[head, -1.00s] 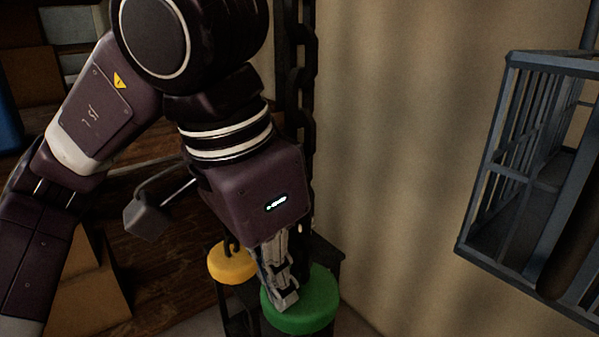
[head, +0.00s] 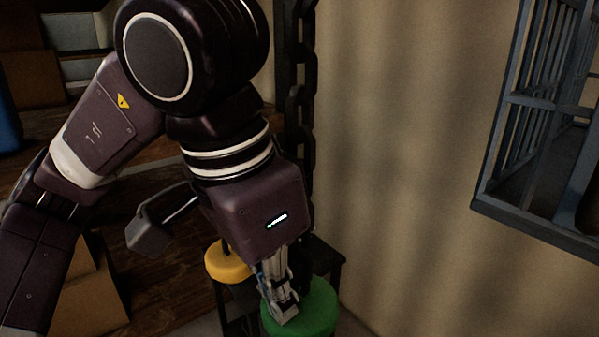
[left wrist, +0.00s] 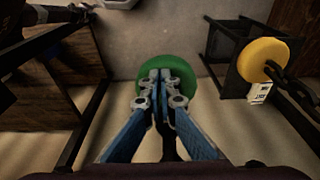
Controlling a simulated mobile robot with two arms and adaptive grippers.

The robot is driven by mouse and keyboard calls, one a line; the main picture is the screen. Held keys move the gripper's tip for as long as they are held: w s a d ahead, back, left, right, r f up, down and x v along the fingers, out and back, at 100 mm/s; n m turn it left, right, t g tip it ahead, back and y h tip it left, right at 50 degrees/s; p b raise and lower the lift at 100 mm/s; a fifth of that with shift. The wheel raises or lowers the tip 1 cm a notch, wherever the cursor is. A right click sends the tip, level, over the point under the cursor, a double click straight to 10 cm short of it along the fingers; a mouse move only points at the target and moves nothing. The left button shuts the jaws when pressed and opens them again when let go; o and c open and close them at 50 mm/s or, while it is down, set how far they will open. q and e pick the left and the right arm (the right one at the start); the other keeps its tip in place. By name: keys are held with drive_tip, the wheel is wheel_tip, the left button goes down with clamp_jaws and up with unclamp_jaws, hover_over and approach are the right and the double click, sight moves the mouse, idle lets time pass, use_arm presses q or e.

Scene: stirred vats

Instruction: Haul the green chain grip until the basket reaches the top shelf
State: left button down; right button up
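The green chain grip (head: 318,312) is a round green disc low in the head view, under the hanging dark chain (head: 302,100). My left gripper (head: 284,312) points down onto it. In the left wrist view the two fingers (left wrist: 160,78) are closed together at the green grip (left wrist: 186,98), with a dark chain link between the finger bases. The basket (head: 535,112), a blue-grey barred cage, hangs at the right, cut off by the picture edge. The top shelf cannot be made out. My right gripper is not in view.
A yellow disc (head: 228,262) on its own chain is just left of the green grip; it also shows in the left wrist view (left wrist: 262,60). A dark stand (head: 328,262) is behind. Boxes and wooden shelving are at the left. The wall between chain and basket is bare.

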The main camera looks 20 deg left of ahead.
sight(282, 333)
use_arm(q)
drive_tip(key=shift+f+b, duration=3.4)
drive_tip(key=shift+f, duration=1.05)
wheel_tip(282, 333, up, 12)
drive_tip(key=p, duration=1)
drive_tip(key=shift+p, duration=0.35)
drive_tip(key=shift+f, duration=0.15)
wheel_tip(282, 333, down, 9)
drive_tip(key=b, duration=0.8)
drive_tip(key=shift+f, duration=0.1)
drive_tip(key=shift+r, duration=0.25)
wheel_tip(282, 333, up, 9)
drive_tip(key=p, duration=0.8)
